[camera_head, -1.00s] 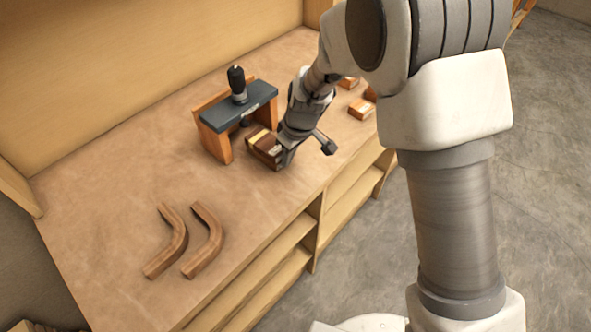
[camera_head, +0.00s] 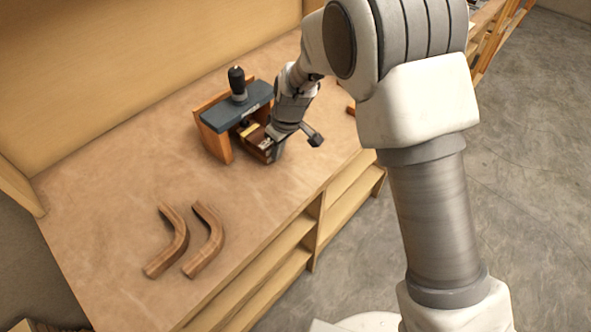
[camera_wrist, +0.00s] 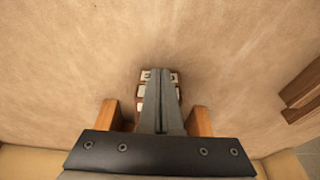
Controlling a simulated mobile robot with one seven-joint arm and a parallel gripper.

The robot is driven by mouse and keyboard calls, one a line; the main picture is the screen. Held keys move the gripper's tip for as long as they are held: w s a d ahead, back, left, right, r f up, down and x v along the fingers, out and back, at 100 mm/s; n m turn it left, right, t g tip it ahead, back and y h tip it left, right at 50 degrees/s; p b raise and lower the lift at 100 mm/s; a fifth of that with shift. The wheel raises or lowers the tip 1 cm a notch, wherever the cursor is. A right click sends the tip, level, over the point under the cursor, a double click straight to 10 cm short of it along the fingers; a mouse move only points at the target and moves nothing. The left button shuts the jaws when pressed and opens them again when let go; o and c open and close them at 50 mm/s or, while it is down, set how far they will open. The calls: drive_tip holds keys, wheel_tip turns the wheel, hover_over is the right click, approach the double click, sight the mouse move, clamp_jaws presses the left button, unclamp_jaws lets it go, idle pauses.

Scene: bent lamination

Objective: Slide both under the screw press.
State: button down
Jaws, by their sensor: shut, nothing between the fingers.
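The screw press (camera_head: 238,104) stands on the bench, with a dark slate beam, a black screw on top and orange wooden legs. One leg also shows in the wrist view (camera_wrist: 201,120). A dark brown block (camera_head: 256,139) with a yellowish strip on top sits at the press's front opening, its far part at the beam's edge. In the wrist view the block (camera_wrist: 143,91) lies between the legs, mostly hidden by my fingers. My gripper (camera_head: 270,152) is shut with nothing between its fingers, at the block's near side; I cannot tell whether they touch.
Two bent wooden strips (camera_head: 168,242) (camera_head: 205,242) lie side by side on the bench (camera_head: 110,190), front left. A small wooden piece (camera_head: 351,110) shows partly at the right, behind my arm. The bench between the strips and the press is clear. Open shelves (camera_head: 300,250) run under the front edge.

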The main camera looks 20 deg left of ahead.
sight(265, 141)
drive_tip(key=shift+w+a+p, duration=0.1)
drive_tip(key=shift+w+a, duration=0.2)
drive_tip(key=shift+a, duration=0.4)
drive_tip(key=shift+w+a+p, duration=0.1)
drive_tip(key=shift+w+a, duration=0.2)
drive_tip(key=shift+a, duration=0.45)
drive_tip(key=shift+w+a+p, duration=0.1)
drive_tip(key=shift+w+a, duration=0.2)
drive_tip(key=shift+a, duration=0.4)
drive_tip(key=shift+s+d+b, duration=0.25)
drive_tip(key=shift+d, duration=0.4)
drive_tip(key=shift+s+d+b, duration=0.25)
drive_tip(key=shift+d, duration=0.35)
drive_tip(key=shift+s+d+b, duration=0.25)
drive_tip(key=shift+d, duration=0.4)
drive_tip(key=d+p+v, duration=0.1)
drive_tip(key=p+v, duration=0.3)
drive_tip(key=v, duration=0.4)
drive_tip(key=shift+s, duration=0.25)
drive_tip(key=shift+r, duration=0.1)
